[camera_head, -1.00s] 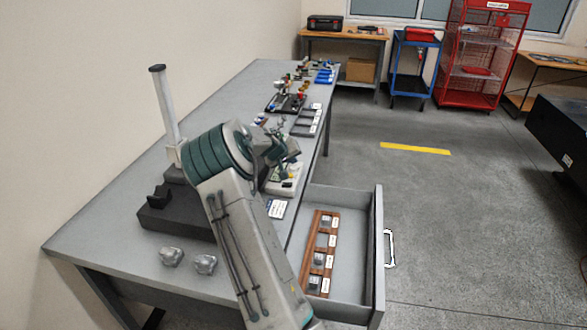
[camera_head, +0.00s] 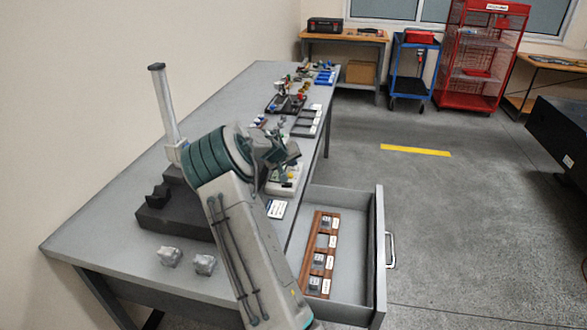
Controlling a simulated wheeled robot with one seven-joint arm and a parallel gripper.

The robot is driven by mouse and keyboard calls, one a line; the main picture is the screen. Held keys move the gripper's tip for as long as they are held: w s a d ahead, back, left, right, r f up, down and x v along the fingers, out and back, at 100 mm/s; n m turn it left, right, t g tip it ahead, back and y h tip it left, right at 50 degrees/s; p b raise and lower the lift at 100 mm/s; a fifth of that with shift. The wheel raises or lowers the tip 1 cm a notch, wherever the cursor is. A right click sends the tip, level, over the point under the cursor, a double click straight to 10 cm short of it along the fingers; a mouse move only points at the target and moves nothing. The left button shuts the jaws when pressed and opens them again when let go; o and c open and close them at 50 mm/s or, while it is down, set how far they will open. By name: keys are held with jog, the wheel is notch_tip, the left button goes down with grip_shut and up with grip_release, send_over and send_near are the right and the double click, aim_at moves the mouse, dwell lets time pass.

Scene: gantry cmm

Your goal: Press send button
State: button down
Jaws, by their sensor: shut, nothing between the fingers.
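A pale device with small coloured parts on its top (camera_head: 284,180) sits at the right edge of the workbench, partly covered by my arm. It looks like a control box, but I cannot make out which of its parts is the send button. My gripper (camera_head: 290,161) is over the far part of this box, at the end of my green and grey arm. It is shut and empty. The picture is too small to tell whether the fingertips touch the box.
An open drawer (camera_head: 345,225) below the bench holds a wooden rack (camera_head: 320,255) with labelled blocks. A dark stepped base with a post (camera_head: 165,105) stands left of my arm. Two grey metal pieces (camera_head: 186,260) lie at the bench's front. Trays (camera_head: 307,122) lie beyond.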

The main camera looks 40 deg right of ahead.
jog(key=shift+f, duration=0.3)
jog(key=shift+r, duration=0.1)
dwell(0.3)
jog(key=shift+r, duration=0.8)
notch_tip(320, 180, up, 5)
jog(key=shift+p, duration=1.1)
